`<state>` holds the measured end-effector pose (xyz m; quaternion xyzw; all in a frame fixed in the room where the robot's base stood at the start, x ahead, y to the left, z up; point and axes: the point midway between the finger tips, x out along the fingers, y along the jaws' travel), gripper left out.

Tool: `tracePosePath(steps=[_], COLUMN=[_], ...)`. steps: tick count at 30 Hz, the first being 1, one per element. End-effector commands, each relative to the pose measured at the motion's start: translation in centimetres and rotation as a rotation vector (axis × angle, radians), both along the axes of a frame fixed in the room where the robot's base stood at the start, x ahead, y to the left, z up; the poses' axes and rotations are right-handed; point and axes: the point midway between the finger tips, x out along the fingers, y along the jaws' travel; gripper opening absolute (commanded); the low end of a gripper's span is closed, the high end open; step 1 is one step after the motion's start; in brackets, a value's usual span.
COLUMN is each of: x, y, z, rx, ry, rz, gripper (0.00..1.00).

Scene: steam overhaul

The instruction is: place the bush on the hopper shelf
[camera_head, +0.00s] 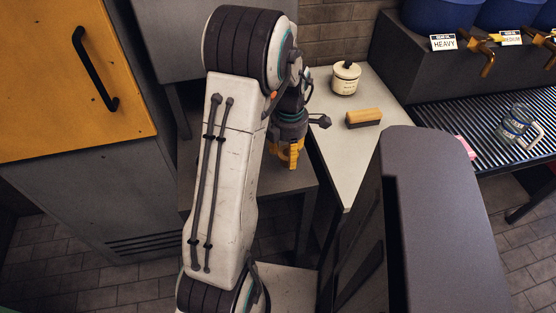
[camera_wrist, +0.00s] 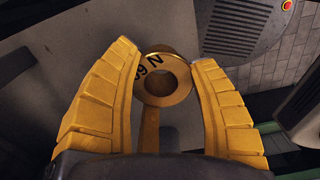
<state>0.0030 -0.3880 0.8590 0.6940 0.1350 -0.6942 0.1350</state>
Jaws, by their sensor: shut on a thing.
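The bush is a brass-coloured ring with dark lettering on its face. In the wrist view the bush (camera_wrist: 165,101) sits between the tips of my yellow fingers. My gripper (camera_wrist: 166,62) is shut on it, and the hole faces the camera. In the head view my gripper (camera_head: 288,153) points down above a dark grey surface (camera_head: 262,183), left of a pale bench. The bush cannot be made out in the head view. I cannot tell which surface is the hopper shelf.
The pale bench (camera_head: 347,137) bears a lidded cream jar (camera_head: 345,80) and a wood-backed brush (camera_head: 364,118). At right are blue barrels (camera_head: 440,14) with brass taps and a ribbed rack (camera_head: 490,133) holding glass mugs (camera_head: 515,128). A yellow-doored cabinet (camera_head: 60,75) stands at left.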

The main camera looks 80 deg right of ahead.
Motion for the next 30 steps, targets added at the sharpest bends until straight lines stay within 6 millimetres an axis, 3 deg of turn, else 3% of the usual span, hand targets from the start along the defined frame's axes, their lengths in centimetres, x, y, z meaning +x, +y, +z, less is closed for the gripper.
tracePosePath(steps=[9, 13, 22, 30], x=[2.4, 2.5, 2.5, 2.5], y=[-1.2, -1.2, -1.2, -1.2], z=[-1.5, -1.9, -5.1, -5.6], rx=[-0.002, -0.001, 0.0, -0.002], ry=[0.0, 0.001, 0.0, 0.0], rz=[0.0, -0.001, -0.001, -0.001], gripper=[0.18, 0.18, 0.18, 0.18])
